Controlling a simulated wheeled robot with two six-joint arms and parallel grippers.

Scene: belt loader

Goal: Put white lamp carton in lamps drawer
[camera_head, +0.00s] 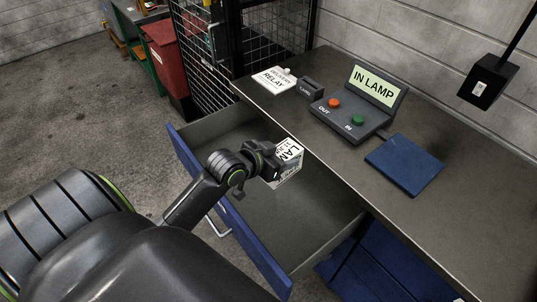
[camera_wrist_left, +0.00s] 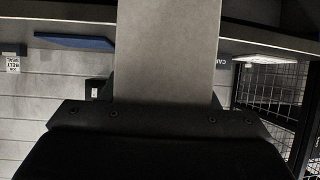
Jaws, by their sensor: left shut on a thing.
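The white lamp carton (camera_head: 289,157), with black lettering on it, is in my left gripper (camera_head: 270,163) in the head view. The gripper is shut on it. Both are over the open drawer (camera_head: 265,222), which has a blue front and a grey inside. I cannot tell how high the carton is above the drawer floor. In the left wrist view a plain pale face of the carton (camera_wrist_left: 167,50) fills the middle, above the dark gripper body (camera_wrist_left: 160,118). I see no label on the drawer. My right gripper is not in view.
The grey worktop (camera_head: 440,215) runs behind the drawer. On it stand a control box (camera_head: 355,105) with an "IN LAMP" display, a blue pad (camera_head: 404,165) and a white "RELAY" card (camera_head: 273,79). A black scanner-like box (camera_head: 487,82) hangs at the right.

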